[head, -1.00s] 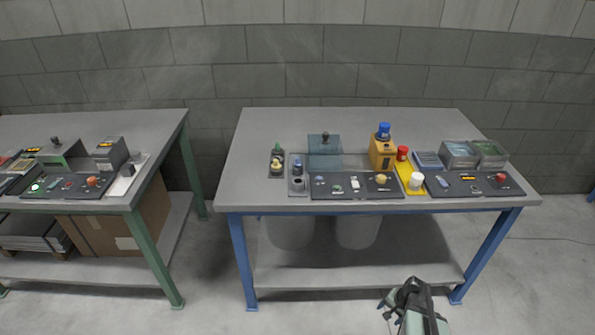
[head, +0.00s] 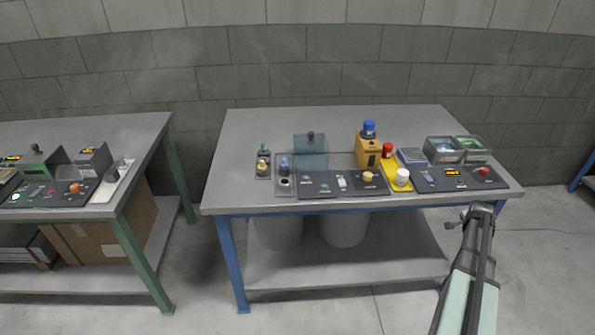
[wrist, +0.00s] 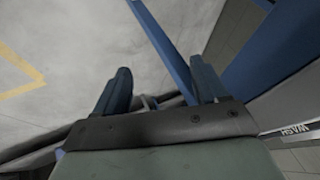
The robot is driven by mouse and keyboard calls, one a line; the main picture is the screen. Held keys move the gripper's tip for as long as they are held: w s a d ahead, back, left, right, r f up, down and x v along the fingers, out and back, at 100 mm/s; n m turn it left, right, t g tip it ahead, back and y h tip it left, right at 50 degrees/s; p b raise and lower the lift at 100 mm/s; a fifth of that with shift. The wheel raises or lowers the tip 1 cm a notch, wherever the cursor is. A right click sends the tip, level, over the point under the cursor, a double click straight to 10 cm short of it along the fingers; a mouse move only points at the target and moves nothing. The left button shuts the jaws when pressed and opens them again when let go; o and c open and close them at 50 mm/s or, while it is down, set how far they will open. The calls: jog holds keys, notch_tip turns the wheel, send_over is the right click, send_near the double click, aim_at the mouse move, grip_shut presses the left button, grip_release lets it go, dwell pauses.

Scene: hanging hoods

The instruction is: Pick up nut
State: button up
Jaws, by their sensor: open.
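No nut can be made out for certain; parts inside the clear grey bin (head: 430,144) and the green-edged bin (head: 484,143), at the table's right end, are too small to tell. My gripper (wrist: 160,88) is open in the wrist view, with two dark blue fingers apart and nothing seen between them. In the head view my arm reaches up from the bottom right, its end by the table's front right edge, below and in front of the bins.
The grey table (head: 260,128) has blue legs; one blue bar (wrist: 165,45) runs close past my fingers. The back is clear.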

jog(key=w+d+r+m+h, duration=0.1)
jog(key=d+r+m+h, duration=0.15)
jog(key=d+r, duration=0.8)
jog(key=w+a+r+m, duration=0.3)
jog(key=w+a+r, duration=1.5)
jog(key=w+r, duration=0.4)
jog(key=w+a+f+n+g+y, duration=0.1)
jog(key=a+y, duration=0.1)
jog(key=a, duration=1.2)
jog(key=w+a+f+g+y, duration=0.1)
jog(key=w+a+f+y, duration=0.1)
jog(key=a, duration=1.2)
jog(key=w+a+f+n+g+y, duration=0.1)
jog(key=a+y, duration=0.1)
jog(key=a, duration=1.3)
jog(key=shift+w+f+n, duration=0.25)
jog(key=shift+f+n, duration=0.05)
jog(key=shift+n, duration=0.05)
jog(key=n+g+y, duration=0.1)
jog(key=n+g, duration=0.1)
send_over(284, 163)
notch_tip(284, 163, down, 9)
jog(key=shift+w+f, duration=0.1)
jog(key=shift+w, duration=0.05)
jog(key=shift+w+f, duration=0.15)
jog(key=shift+f, duration=1.25)
jog(key=shift+w+f, duration=0.15)
jog(key=shift+f, duration=1.2)
